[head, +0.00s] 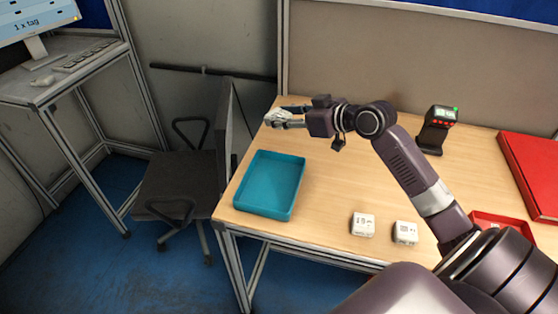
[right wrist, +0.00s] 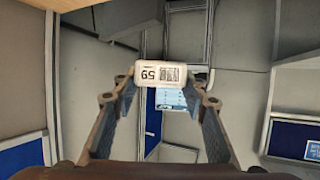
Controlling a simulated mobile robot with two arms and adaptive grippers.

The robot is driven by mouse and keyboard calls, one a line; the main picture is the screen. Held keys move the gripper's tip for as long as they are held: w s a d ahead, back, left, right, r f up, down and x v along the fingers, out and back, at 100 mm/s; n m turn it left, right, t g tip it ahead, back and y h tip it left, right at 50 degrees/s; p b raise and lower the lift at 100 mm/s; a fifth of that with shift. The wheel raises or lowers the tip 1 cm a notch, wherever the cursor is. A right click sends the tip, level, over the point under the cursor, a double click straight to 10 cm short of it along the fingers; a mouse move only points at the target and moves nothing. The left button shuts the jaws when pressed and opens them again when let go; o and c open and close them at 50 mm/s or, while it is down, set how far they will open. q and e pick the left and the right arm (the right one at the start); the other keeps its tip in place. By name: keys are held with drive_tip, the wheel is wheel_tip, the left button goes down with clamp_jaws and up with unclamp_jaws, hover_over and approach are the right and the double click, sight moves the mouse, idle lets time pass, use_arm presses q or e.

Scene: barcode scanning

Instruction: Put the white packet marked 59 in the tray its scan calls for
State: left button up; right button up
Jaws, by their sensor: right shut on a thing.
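My right gripper (head: 287,117) is shut on the white packet (head: 278,118) at the far left of the table, above the back edge of the teal tray. In the right wrist view the white packet (right wrist: 160,73) shows a barcode and the number 59, upside down, between the fingertips. The teal tray (head: 270,184) lies empty at the table's left edge. A red tray (head: 487,217) shows partly at the right, with my arm hiding much of it; something white lies in it. The scanner (head: 437,130) stands at the back right with a green light. My left gripper is not in view.
Two white packets (head: 363,224) (head: 405,232) lie near the table's front edge. A large red box-like item (head: 532,170) lies at the right. A dark chair (head: 180,185) stands left of the table. A monitor (head: 36,18) reading "1 x tag" stands on a side desk.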

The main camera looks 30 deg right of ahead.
wheel_tip(320, 180, down, 14)
drive_tip(key=shift+p, duration=0.75)
drive_tip(key=shift+f, duration=0.1)
drive_tip(key=shift+f, duration=0.1)
drive_tip(key=o, duration=1.3)
drive_tip(key=shift+b+v, duration=1.55)
drive_tip(key=shift+v, duration=4.55)
